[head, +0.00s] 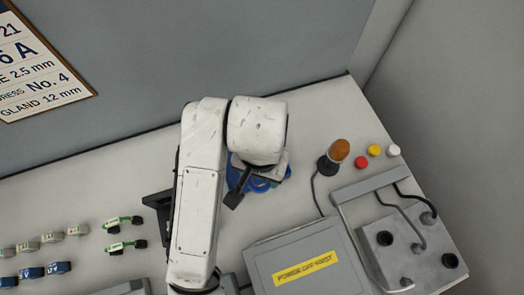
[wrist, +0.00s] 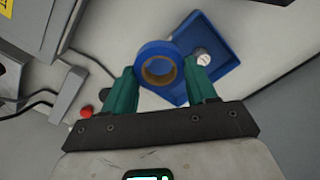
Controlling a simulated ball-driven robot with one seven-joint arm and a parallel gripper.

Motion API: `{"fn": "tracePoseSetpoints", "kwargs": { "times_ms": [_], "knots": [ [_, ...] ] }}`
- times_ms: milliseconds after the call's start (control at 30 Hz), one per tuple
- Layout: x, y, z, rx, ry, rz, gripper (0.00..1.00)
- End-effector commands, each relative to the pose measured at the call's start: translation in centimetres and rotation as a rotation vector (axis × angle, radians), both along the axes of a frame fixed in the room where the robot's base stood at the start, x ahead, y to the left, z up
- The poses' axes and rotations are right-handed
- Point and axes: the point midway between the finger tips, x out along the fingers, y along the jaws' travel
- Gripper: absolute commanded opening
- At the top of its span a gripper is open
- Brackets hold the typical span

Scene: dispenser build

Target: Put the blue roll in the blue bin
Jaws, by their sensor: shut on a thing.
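The blue roll (wrist: 143,62), a ring with a tan core, is between the two teal fingers of my gripper (wrist: 158,82) in the wrist view. The gripper is shut on it. The blue bin (wrist: 226,42), a shallow square tray, shows behind and to the right of the roll, which overlaps its left part in the picture. The height of the roll above the bin is hard to tell. In the head view my arm hides most of the gripper (head: 241,190), and blue of the bin or roll shows around it.
A white ridged piece (wrist: 201,57) appears in the bin by the right finger. An orange beacon (head: 333,158) and red, yellow and white buttons stand to the right in the head view. A grey box (head: 300,262) with a yellow label is at the front. Small green and blue parts lie left.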

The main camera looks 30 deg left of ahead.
Motion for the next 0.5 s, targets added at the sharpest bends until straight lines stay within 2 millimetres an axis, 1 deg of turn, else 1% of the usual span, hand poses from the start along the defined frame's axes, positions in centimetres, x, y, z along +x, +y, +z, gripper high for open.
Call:
{"fn": "tracePoseSetpoints", "kwargs": {
  "times_ms": [33,200,500],
  "knots": [
    [0.9,0.1,-0.3,-0.004,-0.003,-0.002,0.27],
    [2.8,1.1,-1.2,-0.001,-0.003,-0.001,0.27],
    [4.9,2.0,-2.8,0.001,-0.008,-0.002,0.27]
  ]
}}
